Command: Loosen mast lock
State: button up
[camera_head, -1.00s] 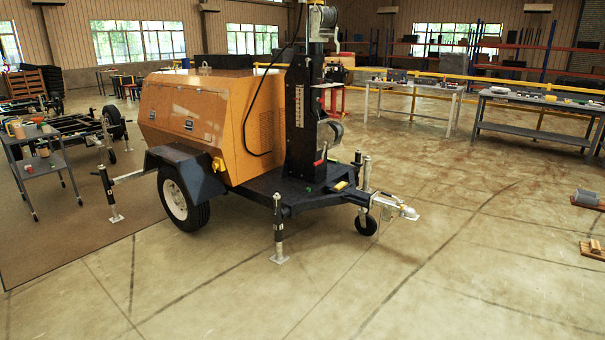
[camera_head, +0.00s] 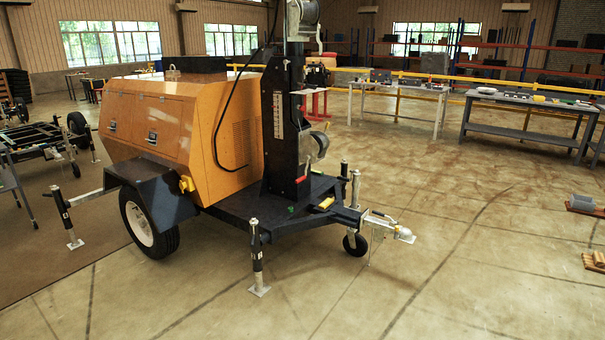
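The light tower trailer stands left of centre, with an orange cabinet (camera_head: 180,125) and a dark deck (camera_head: 285,207). Its black mast (camera_head: 283,130) rises upright from the deck and runs out of the top of the picture. A winch (camera_head: 303,18) sits high on the mast and a second winch (camera_head: 318,147) lower down. A small red handle (camera_head: 301,180) shows at the mast's lower right side; I cannot tell whether it is the mast lock. My gripper is not in view.
Outrigger jacks (camera_head: 257,262) stand around the trailer, and the tow hitch (camera_head: 392,228) juts out to the right. Workbenches (camera_head: 525,108) line the back right. Wooden blocks (camera_head: 596,260) lie at the right edge. The floor in front is clear.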

aim_at(285, 62)
jog(key=u, duration=0.15)
jog(key=i, duration=2.25)
jog(key=z, duration=0.65)
jog(key=i, duration=1.15)
jog(key=u, duration=0.1)
